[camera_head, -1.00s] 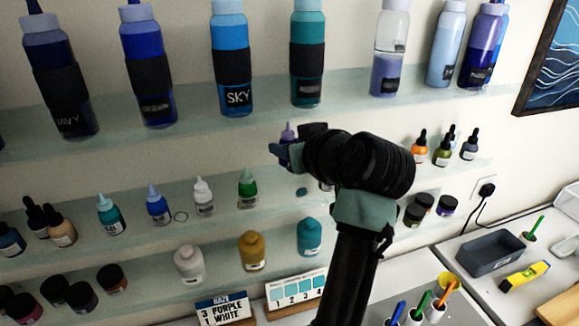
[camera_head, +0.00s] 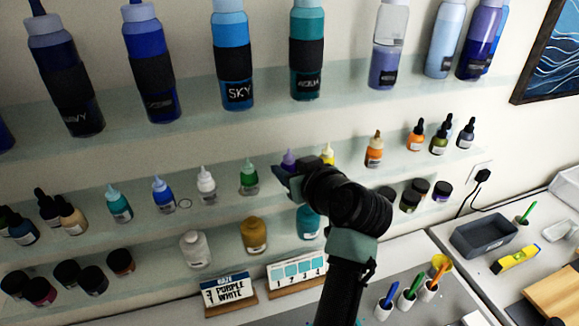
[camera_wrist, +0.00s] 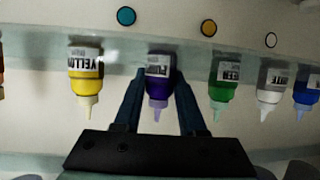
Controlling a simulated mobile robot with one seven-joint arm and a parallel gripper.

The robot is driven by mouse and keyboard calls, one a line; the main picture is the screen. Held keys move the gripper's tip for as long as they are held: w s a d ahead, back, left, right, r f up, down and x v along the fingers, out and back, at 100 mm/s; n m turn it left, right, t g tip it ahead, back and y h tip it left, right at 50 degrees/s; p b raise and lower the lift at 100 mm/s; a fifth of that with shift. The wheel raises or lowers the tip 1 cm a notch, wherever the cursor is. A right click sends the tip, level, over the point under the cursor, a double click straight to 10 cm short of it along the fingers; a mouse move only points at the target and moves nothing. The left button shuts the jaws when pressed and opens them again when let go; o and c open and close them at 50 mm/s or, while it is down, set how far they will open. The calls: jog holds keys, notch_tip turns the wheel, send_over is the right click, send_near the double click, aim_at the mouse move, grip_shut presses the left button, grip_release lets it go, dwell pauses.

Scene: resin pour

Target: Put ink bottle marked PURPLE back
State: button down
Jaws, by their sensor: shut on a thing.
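The purple ink bottle (camera_wrist: 158,80) is between the fingers of my gripper (camera_wrist: 158,92) in the wrist view, which shows the scene upside down. My gripper is shut on it. In the head view only the bottle's purple top (camera_head: 289,159) shows above my gripper (camera_head: 287,174); its lower part is hidden. The bottle is at the middle glass shelf (camera_head: 225,188), between the green bottle (camera_head: 249,178) and the yellow bottle (camera_head: 327,153). I cannot tell whether its base touches the shelf.
White (camera_head: 206,184) and blue (camera_head: 162,195) bottles stand left of the green one, and an orange bottle (camera_head: 374,150) stands right of the yellow. Large bottles such as SKY (camera_head: 232,60) line the shelf above. Round jars stand below. Cards (camera_head: 229,289) stand on the counter.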

jog(key=shift+c, duration=2.4)
grip_release()
jog(key=shift+r+p, duration=0.3)
jog(key=shift+p, duration=0.1)
jog(key=b+v, duration=0.4)
jog(key=v, duration=0.8)
notch_tip(320, 180, up, 14)
jog(key=m+t+h, duration=0.3)
jog(key=t, duration=0.4)
jog(key=s+a+r+m+t+h, duration=0.1)
jog(key=s+a+r+t, duration=0.3)
jog(key=s+r+t, duration=0.4)
jog(key=s+r+h, duration=0.1)
jog(key=s+r, duration=0.5)
jog(key=r, duration=0.3)
jog(key=shift+m+h, duration=0.4)
